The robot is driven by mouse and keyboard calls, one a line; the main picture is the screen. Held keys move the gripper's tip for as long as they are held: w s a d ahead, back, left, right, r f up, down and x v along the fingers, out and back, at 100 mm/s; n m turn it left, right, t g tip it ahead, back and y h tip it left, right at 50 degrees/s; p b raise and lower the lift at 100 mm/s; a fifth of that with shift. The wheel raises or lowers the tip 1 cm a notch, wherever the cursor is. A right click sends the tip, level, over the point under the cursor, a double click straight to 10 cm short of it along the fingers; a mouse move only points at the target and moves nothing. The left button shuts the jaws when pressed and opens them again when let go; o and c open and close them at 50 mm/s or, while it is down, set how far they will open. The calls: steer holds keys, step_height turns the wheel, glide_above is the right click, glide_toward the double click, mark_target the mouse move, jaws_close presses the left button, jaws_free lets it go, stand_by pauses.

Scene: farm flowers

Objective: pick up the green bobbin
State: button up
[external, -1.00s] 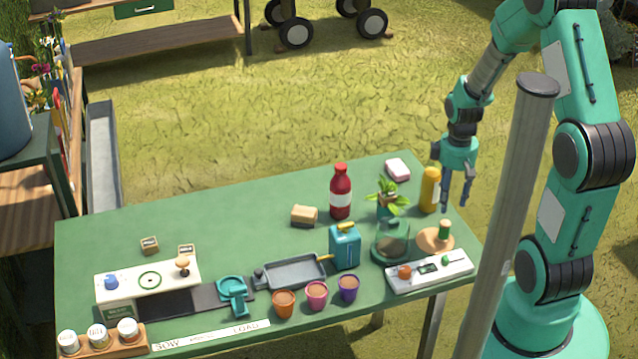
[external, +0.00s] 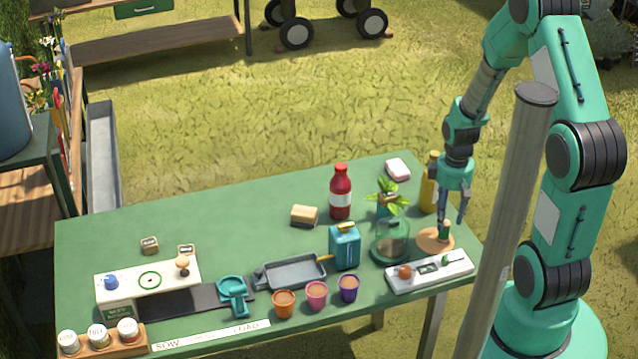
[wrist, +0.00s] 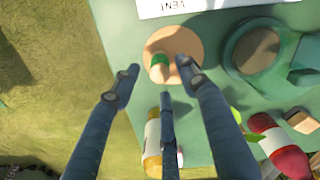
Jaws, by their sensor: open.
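The green bobbin (external: 445,231), green with a pale end, stands on a round wooden disc (external: 427,240) at the right end of the green table. In the wrist view the bobbin (wrist: 159,64) shows on the disc (wrist: 188,45), between and just beyond the fingertips. My gripper (external: 451,217) is open and empty, pointing down just above the bobbin. In the wrist view my gripper (wrist: 158,78) has its fingers spread around the bobbin's line, with a gap on both sides. In the external view a fingertip partly overlaps the bobbin's top.
A white tray (external: 430,283) labelled VENT lies in front of the disc. A glass jar (external: 390,245) and potted plant (external: 388,197) stand to its left. A yellow bottle (external: 429,190) stands close behind my gripper. A grey pole (external: 510,200) rises at the right.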

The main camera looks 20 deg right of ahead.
mark_target(446, 222)
steer(key=shift+f+b, duration=0.65)
steer(key=shift+f, duration=1.65)
jaws_close()
